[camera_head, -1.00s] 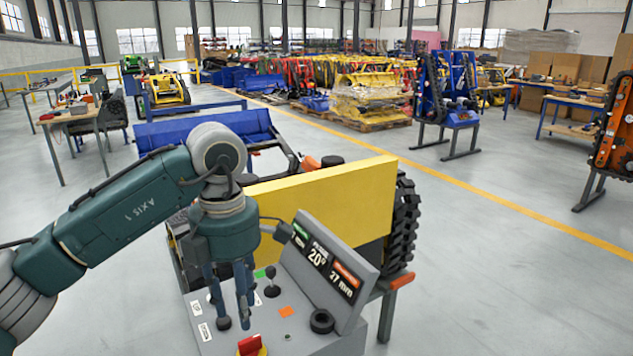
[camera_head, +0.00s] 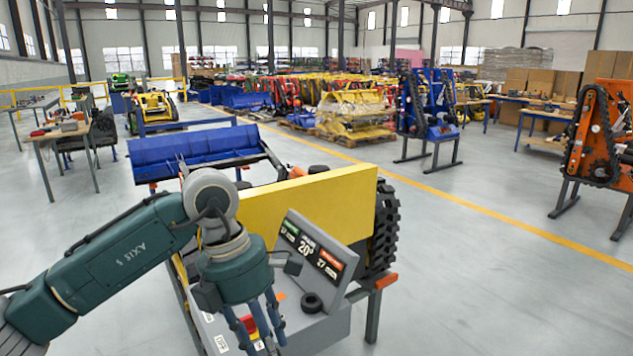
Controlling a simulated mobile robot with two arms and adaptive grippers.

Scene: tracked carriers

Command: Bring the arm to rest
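My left arm comes in from the left with its gripper (camera_head: 262,332) pointing down over the grey control console (camera_head: 325,328). The fingers look spread apart with nothing visible between them. A red and yellow knob (camera_head: 249,324) shows just behind the fingers; I cannot tell whether they touch it. The console's tilted display (camera_head: 312,250) reads 20° and 27. A black ring-shaped knob (camera_head: 311,302) sits right of the gripper. The levers on the panel are hidden behind my gripper. My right gripper is not in view.
A yellow panel (camera_head: 310,209) and a black track (camera_head: 383,229) stand behind the console, with a blue bucket (camera_head: 197,152) beyond. Orange-framed track units (camera_head: 596,135) stand at the right. The grey floor (camera_head: 480,290) to the right is clear.

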